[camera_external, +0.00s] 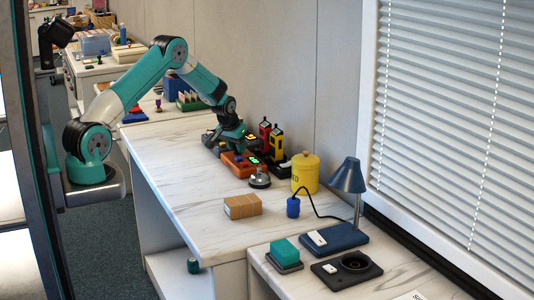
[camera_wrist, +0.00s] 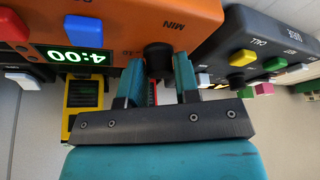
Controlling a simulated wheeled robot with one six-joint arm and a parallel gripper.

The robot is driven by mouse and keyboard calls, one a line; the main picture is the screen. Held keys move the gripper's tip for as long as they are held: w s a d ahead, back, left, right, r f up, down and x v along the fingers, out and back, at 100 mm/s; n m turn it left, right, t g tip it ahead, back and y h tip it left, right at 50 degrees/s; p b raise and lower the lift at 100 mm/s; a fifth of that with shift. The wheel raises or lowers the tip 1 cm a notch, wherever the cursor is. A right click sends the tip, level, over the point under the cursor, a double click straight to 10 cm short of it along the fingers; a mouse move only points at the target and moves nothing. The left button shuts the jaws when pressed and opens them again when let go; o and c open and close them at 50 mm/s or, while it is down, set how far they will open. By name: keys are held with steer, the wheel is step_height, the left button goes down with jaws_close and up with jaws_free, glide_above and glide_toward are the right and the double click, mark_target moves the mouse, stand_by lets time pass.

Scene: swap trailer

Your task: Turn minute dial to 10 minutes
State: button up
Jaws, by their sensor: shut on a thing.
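The orange timer (camera_wrist: 120,20) fills the top of the wrist view, upside down, with a green display (camera_wrist: 75,54) that reads 4:00. Its black minute dial (camera_wrist: 158,52), by the lettering MIN, sits between the tips of my teal gripper (camera_wrist: 158,70). My gripper is shut on the dial. In the external view the timer (camera_external: 234,168) lies on the marble counter, and my gripper (camera_external: 236,150) reaches down to it from above. The dial is too small to make out there, and its pointer mark is hidden.
A dark call box (camera_wrist: 265,40) with coloured buttons stands close beside the timer. A bell (camera_external: 260,178), a yellow canister (camera_external: 305,173) and yellow and red handsets (camera_external: 276,142) are nearby. A wooden block (camera_external: 242,206) lies in front. The counter's left part is clear.

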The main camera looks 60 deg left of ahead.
steer(key=m, duration=0.2)
steer(key=m+h, duration=0.1)
steer(key=m, duration=0.1)
steer(key=shift+a+m+t+h, duration=0.15)
steer(key=shift+m+t+h, duration=0.15)
steer(key=m+h+b, duration=0.1)
steer(key=m+h, duration=0.1)
steer(key=m, duration=0.3)
steer(key=m+h, duration=0.1)
steer(key=m, duration=0.2)
steer(key=m+g+h, duration=0.1)
steer(key=m, duration=0.1)
steer(key=shift+a+m+b, duration=0.15)
steer(key=shift+m+b, duration=0.2)
steer(key=shift+m, duration=0.05)
steer(key=m+g+p, duration=0.1)
steer(key=m+g, duration=0.1)
steer(key=m, duration=0.2)
steer(key=shift+w+h, duration=0.1)
steer(key=shift+h, duration=0.2)
steer(key=o, duration=0.9)
steer(key=shift+c, duration=0.2)
